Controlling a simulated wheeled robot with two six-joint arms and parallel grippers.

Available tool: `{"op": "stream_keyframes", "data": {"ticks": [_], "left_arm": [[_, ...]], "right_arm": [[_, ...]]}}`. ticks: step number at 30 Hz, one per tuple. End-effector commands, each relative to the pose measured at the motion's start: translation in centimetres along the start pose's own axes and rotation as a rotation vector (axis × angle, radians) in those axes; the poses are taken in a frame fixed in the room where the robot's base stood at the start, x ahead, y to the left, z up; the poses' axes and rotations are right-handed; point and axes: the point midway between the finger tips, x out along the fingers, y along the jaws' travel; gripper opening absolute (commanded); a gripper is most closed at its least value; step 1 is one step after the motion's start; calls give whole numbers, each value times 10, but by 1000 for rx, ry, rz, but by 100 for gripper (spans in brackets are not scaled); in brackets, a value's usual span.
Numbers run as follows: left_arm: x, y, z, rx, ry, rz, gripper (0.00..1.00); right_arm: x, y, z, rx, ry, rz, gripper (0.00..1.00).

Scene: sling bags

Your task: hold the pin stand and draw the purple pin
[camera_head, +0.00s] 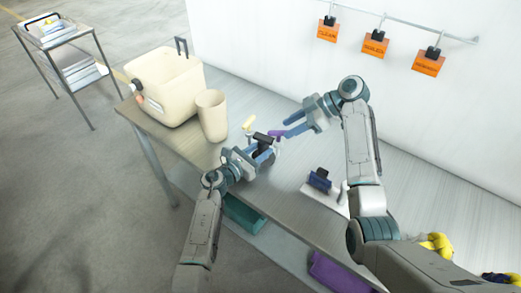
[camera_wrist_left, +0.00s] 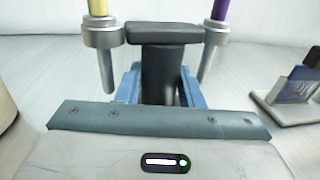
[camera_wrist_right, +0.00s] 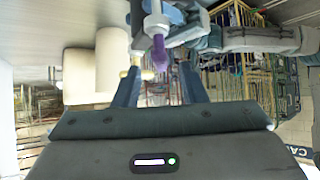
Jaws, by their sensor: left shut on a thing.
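The pin stand (camera_head: 262,138) has a dark post and crossbar with a grey holder at each end; its post (camera_wrist_left: 160,78) fills the left wrist view. My left gripper (camera_head: 264,154) is shut on this post. The yellow pin (camera_head: 248,124) stands in one holder, also in the left wrist view (camera_wrist_left: 98,8). The purple pin (camera_head: 276,135) is in the other holder, also in the left wrist view (camera_wrist_left: 220,9). My right gripper (camera_head: 287,126) is open beside the purple pin. In the right wrist view the purple pin (camera_wrist_right: 160,53) shows between the spread fingers, seemingly untouched.
A beige cup (camera_head: 211,117) and a large beige container (camera_head: 165,85) stand at the table's left end. A blue block on a white base (camera_head: 318,181) lies right of the stand. Orange tags (camera_head: 374,45) hang on the wall rail. The table behind the stand is clear.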

Motion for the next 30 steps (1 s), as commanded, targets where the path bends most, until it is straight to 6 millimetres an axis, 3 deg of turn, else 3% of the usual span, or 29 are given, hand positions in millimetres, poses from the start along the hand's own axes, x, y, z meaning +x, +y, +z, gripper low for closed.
{"op": "stream_keyframes", "data": {"ticks": [9,20,21,27,30], "left_arm": [[0,0,0,0,1,0,8],[0,0,0,0,0,1,8],[0,0,0,0,0,1,8],[0,0,0,0,1,1,8],[0,0,0,0,1,1,8]], "right_arm": [[32,0,0,1,0,0,38],[37,0,0,1,0,1,38],[37,0,0,1,0,1,36],[36,0,0,1,0,1,0],[36,0,0,1,0,1,0]]}}
